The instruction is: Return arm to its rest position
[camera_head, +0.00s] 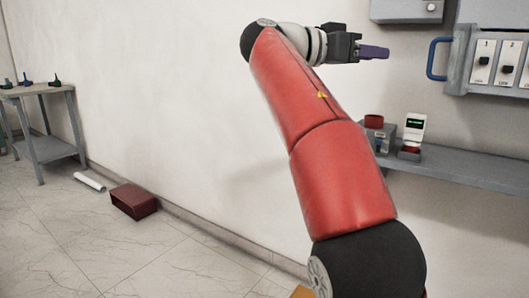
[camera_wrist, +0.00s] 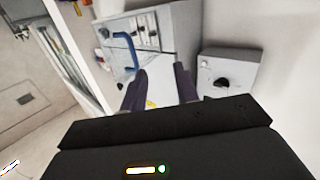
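My red and black arm is raised in front of the wall, and its wrist points to the right in the head view. My gripper (camera_head: 386,52) is in the air to the left of a grey panel with a blue handle. In the wrist view, the two dark fingers of my gripper (camera_wrist: 160,72) stand apart with nothing held between them. A yellow mark shows on a pale surface behind the gap.
The switch panel (camera_head: 482,65) and a grey box (camera_head: 405,10) hang on the wall. A shelf (camera_head: 460,168) below holds a grey device with a red top (camera_head: 375,121) and a meter (camera_head: 414,128).

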